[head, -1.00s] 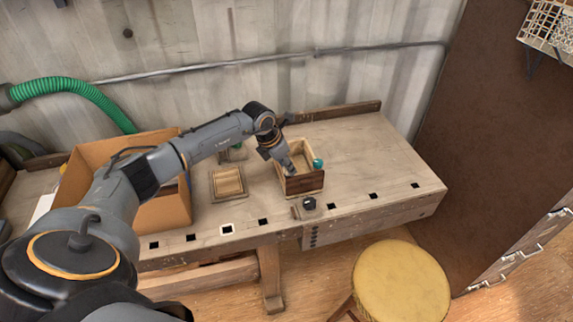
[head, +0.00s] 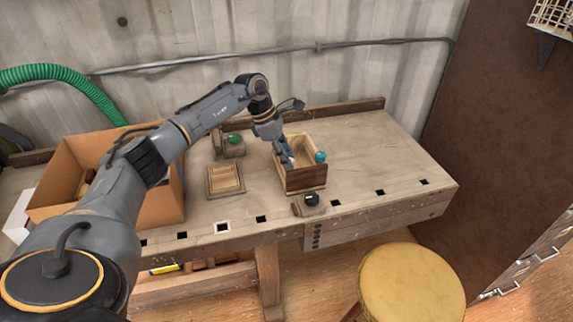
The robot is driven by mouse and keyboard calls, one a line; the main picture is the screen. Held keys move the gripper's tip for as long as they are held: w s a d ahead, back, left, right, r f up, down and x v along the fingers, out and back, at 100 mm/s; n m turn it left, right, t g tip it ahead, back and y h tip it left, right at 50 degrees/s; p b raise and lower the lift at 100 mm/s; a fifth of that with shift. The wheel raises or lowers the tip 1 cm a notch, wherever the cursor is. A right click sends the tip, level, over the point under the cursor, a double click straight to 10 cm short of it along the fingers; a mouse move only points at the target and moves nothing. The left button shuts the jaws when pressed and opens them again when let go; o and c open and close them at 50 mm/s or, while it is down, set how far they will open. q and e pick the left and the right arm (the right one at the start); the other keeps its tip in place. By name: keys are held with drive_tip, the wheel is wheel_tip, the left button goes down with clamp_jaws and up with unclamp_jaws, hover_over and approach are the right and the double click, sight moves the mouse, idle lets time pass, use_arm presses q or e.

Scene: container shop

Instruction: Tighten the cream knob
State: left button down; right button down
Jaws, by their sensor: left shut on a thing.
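I cannot make out a cream knob in the head view; the jaws of my left gripper (head: 286,156) cover the spot they work at. That gripper points down at the left side of a small open wooden box (head: 306,179) with a dark front. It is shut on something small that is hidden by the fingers. A teal round knob (head: 320,156) sits at the box's right side. A black knob (head: 311,199) on a small base stands in front of the box. A green knob (head: 234,138) tops a block behind. My right gripper is not in view.
A shallow wooden tray (head: 225,181) lies left of the box on the workbench (head: 390,150). A large cardboard box (head: 163,208) stands further left, behind my arm. The bench's right part is clear. A yellow stool (head: 411,288) stands in front.

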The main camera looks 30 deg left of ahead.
use_arm(q)
drive_tip(key=m+b, duration=0.1)
drive_tip(key=m, duration=0.1)
drive_tip(key=m+g+b, duration=0.1)
drive_tip(key=m+b, duration=0.1)
drive_tip(key=shift+w+m+g+h, duration=0.2)
drive_tip(key=shift+m+g+h, duration=0.1)
drive_tip(key=shift+w+m+g+b, duration=0.1)
drive_tip(key=shift+m+g+b, duration=0.8)
drive_tip(key=shift+m, duration=1.1)
drive_tip(key=shift+r, duration=0.1)
drive_tip(key=c, duration=1)
unclamp_jaws()
drive_tip(key=shift+c, duration=0.2)
drive_tip(key=v, duration=0.7)
drive_tip(key=shift+r, duration=0.2)
